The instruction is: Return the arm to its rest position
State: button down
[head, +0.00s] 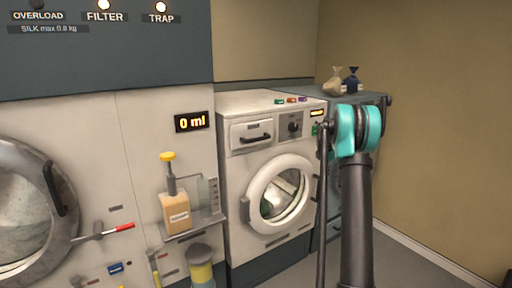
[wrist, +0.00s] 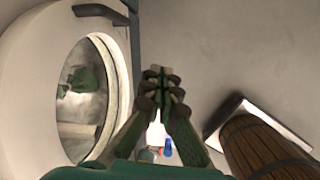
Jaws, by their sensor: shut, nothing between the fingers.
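My gripper (wrist: 160,78) shows in the middle of the wrist view, its green jointed fingers drawn together at the tips with nothing between them. A round glass door (wrist: 88,95) with a dark handle (wrist: 100,12) stands close to its left; a green shape shows behind the glass. In the head view my arm, dark with a teal joint, rises at the right in front of the washing machine's (head: 265,115) right side. I cannot make out the gripper there.
A pump bottle (head: 175,212) stands on a small shelf (head: 195,228) left of the washing machine. A larger round door (head: 60,195) is at far left. Two small sacks (head: 342,82) sit on the back counter. A wooden slatted thing (wrist: 262,145) is at the wrist view's lower right.

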jog(key=s+a+r+m, duration=0.1)
jog(key=s+a+m, duration=0.3)
jog(key=s, duration=0.4)
jog(key=s+a+r+m+t, duration=0.1)
jog(key=s+a+m, duration=0.3)
jog(key=s, duration=0.5)
jog(key=s+a+r+m, duration=0.1)
jog(key=s+a+m, duration=0.2)
jog(key=s, duration=0.5)
jog(key=s+a+f+m, duration=0.2)
jog(key=s+f+m, duration=0.1)
jog(key=s, duration=0.5)
jog(key=s+a+f+m+y, duration=0.1)
jog(key=s+a+f+m, duration=0.1)
jog(key=s, duration=0.7)
jog(key=s+a+f+m+t, duration=0.1)
jog(key=s+f+m, duration=0.3)
jog(key=s, duration=0.5)
jog(key=shift+s+a+f+m+y, duration=0.25)
jog(key=shift+a+m, duration=0.35)
jog(key=shift+m, duration=0.3)
jog(key=c, duration=2.3)
grip_release()
jog(key=shift+w+r, duration=0.1)
